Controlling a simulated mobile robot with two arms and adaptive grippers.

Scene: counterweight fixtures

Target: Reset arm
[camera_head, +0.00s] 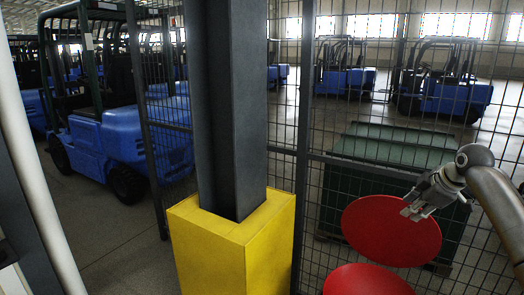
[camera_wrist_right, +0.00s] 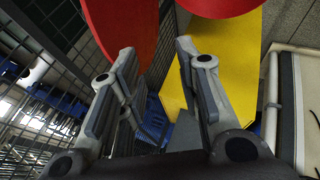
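My right gripper (camera_head: 413,208) is in front of the upper red disc (camera_head: 392,240), at its upper right part as seen in the head view. In the wrist view the two fingers of my right gripper (camera_wrist_right: 157,58) stand apart with nothing between them. A red surface (camera_wrist_right: 122,25) lies just beyond the left finger; I cannot tell if it touches. A second red disc (camera_head: 365,283) is below the first in the head view, cut by the lower edge. My left gripper is not in view.
A dark post (camera_head: 228,100) in a yellow base (camera_head: 236,245) stands in the middle. A wire mesh fence (camera_head: 340,120) runs behind the discs, with a green crate (camera_head: 390,145) behind it. Blue forklifts (camera_head: 130,130) stand farther back.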

